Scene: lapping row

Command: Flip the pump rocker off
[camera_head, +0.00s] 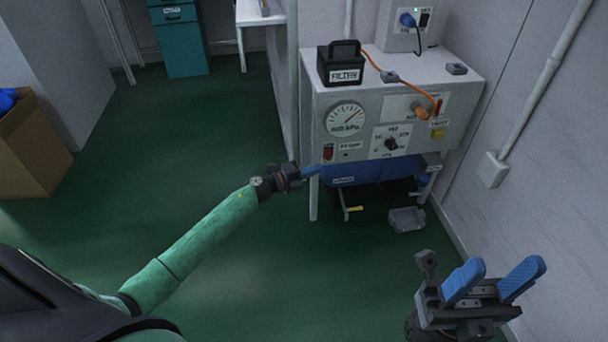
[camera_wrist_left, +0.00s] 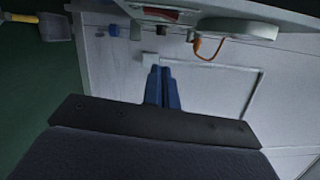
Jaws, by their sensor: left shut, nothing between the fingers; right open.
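My right gripper (camera_head: 506,268) is open and empty at the lower right, away from the panel.
The panel also has a gauge (camera_head: 345,119), a dial (camera_head: 391,143), a yellow button (camera_head: 437,133) and an orange cable (camera_head: 403,84). A black filter box (camera_head: 341,66) stands on top. Below are a blue tank (camera_head: 372,171) and a grey tray (camera_head: 407,219).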

